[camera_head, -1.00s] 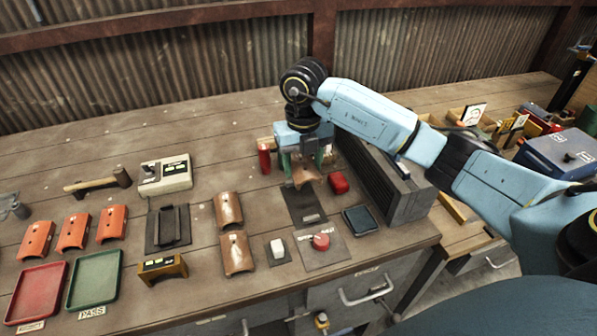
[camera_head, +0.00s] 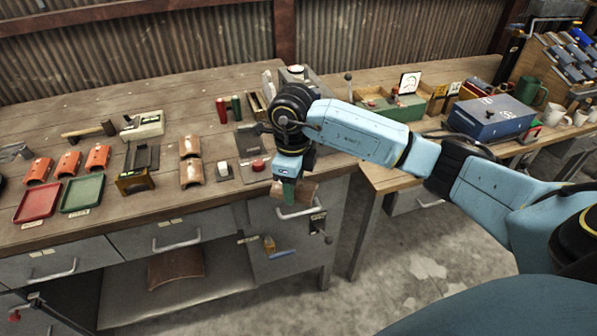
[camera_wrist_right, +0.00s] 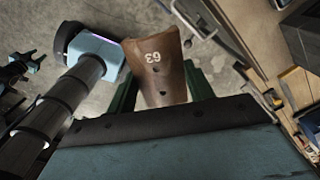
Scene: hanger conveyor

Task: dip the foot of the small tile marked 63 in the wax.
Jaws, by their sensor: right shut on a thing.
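My right gripper (camera_head: 290,188) is shut on a small brown curved tile (camera_head: 304,192), held out past the bench's front edge, before the drawers. In the right wrist view the tile (camera_wrist_right: 158,72) is marked 63 in white and sits between the gripper's green fingers (camera_wrist_right: 160,92); floor shows beyond it. Its lower part in the head view is partly covered by the gripper. I cannot pick out the wax in these views.
A second bench (camera_head: 385,178) at right holds a blue box (camera_head: 490,117).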

